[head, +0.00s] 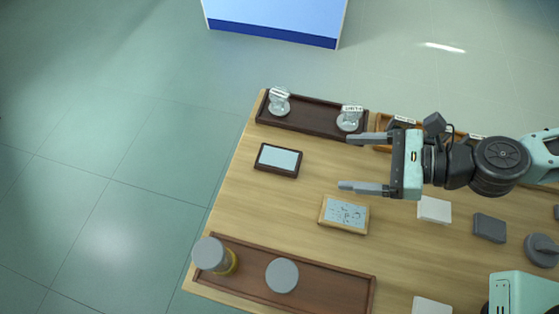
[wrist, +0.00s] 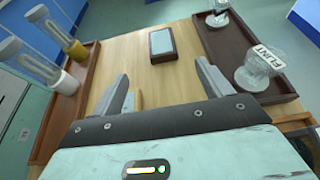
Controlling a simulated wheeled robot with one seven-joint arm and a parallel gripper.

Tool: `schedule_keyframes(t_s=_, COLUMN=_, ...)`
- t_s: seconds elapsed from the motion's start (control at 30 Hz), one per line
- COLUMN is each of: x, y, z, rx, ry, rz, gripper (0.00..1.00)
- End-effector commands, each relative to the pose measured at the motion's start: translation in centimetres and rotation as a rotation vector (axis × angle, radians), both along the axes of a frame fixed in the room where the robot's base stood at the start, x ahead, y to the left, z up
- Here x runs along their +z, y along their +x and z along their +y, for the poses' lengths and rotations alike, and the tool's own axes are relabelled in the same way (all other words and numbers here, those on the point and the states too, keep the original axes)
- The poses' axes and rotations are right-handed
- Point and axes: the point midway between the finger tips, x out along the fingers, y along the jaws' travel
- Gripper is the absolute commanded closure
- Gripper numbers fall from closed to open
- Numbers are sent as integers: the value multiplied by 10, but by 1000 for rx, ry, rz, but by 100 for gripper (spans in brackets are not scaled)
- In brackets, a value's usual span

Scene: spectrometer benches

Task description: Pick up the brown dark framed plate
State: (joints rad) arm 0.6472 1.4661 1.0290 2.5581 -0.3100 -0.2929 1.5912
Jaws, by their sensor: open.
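The dark brown framed plate (head: 278,160) with a pale blue face lies flat on the wooden table, left of my gripper in the head view. It also shows in the wrist view (wrist: 162,44), ahead of and between the fingers. A light wood framed plate (head: 343,215) with a speckled face lies nearer, just below my gripper's lower finger in the head view. My gripper (head: 352,163) is open and empty, its fingers pointing left towards the dark plate and apart from it. In the wrist view, my gripper (wrist: 160,85) hides most of the light framed plate.
A dark tray (head: 315,118) at the back holds two glass pieces, one labelled FLINT (head: 350,117). A brown tray (head: 330,287) at the front holds grey-topped cylinders (head: 282,275). White and grey blocks (head: 434,209) lie to the right. The table around the dark plate is clear.

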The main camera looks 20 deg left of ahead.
Motion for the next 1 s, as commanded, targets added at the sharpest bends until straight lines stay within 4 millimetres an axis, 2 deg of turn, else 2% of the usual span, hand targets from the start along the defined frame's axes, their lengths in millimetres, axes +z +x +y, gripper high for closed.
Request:
schedule_keyframes(t_s=0.03, x=-11, y=-2, z=8, rx=8, ry=-1, rz=-3, gripper=22)
schedule_keyframes(t_s=0.1, x=-15, y=-2, z=16, rx=7, ry=-2, rz=-4, gripper=22)
schedule_keyframes(t_s=0.27, x=-18, y=-5, z=39, rx=8, ry=-1, rz=-1, gripper=22)
schedule_keyframes(t_s=0.5, x=-33, y=-8, z=77, rx=8, ry=-2, rz=0, gripper=22)
schedule_keyframes(t_s=0.87, x=-44, y=-9, z=105, rx=6, ry=-2, rz=-2, gripper=22)
schedule_keyframes(t_s=1.0, x=-52, y=-8, z=124, rx=7, ry=-3, rz=-4, gripper=22)
